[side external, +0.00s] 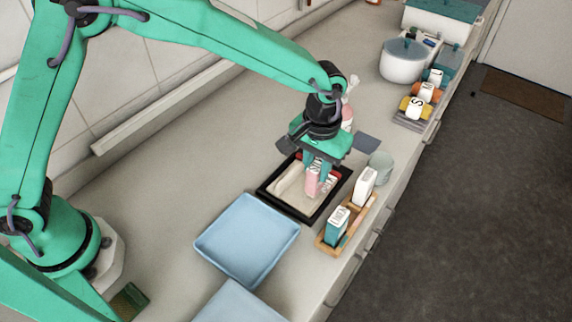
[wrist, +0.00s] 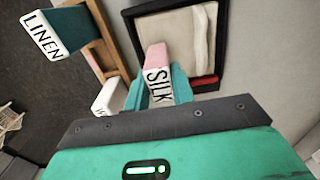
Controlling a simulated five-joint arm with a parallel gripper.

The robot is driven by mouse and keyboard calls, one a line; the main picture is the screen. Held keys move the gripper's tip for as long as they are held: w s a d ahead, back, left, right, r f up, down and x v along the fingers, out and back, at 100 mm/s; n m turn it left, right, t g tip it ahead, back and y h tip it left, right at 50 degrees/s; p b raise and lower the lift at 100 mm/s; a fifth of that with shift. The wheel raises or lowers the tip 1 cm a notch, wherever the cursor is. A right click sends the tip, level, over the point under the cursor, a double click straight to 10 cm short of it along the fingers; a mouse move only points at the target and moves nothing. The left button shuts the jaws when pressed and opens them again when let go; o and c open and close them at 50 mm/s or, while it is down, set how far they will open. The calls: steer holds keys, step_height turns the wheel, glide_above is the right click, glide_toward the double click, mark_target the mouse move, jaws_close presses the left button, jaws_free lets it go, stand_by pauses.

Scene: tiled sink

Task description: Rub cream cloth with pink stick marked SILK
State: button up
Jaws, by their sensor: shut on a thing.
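My gripper (side external: 317,168) is shut on the pink stick marked SILK (side external: 313,183), which points down over the black-framed tray (side external: 304,218). In the wrist view the white SILK face and pink end of the stick (wrist: 157,68) show between my teal fingers. The cream cloth (side external: 287,183) lies in the tray, partly hidden behind the stick and gripper. The cloth also shows in the wrist view (wrist: 190,38). The stick's lower end is at or just above the cloth; I cannot tell whether they touch.
A wooden rack (side external: 327,246) beside the tray holds a teal LINEN stick (side external: 337,224) and a white stick (side external: 364,186). A blue tray (side external: 247,238) lies in front. A grey-green cup (side external: 381,166) stands behind the rack. The counter left of the tray is clear.

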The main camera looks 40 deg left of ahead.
steer(key=shift+w, duration=0.5)
steer(key=shift+r, duration=0.1)
steer(key=shift+r, duration=2.95)
steer(key=shift+r, duration=0.15)
steer(key=shift+r, duration=1.35)
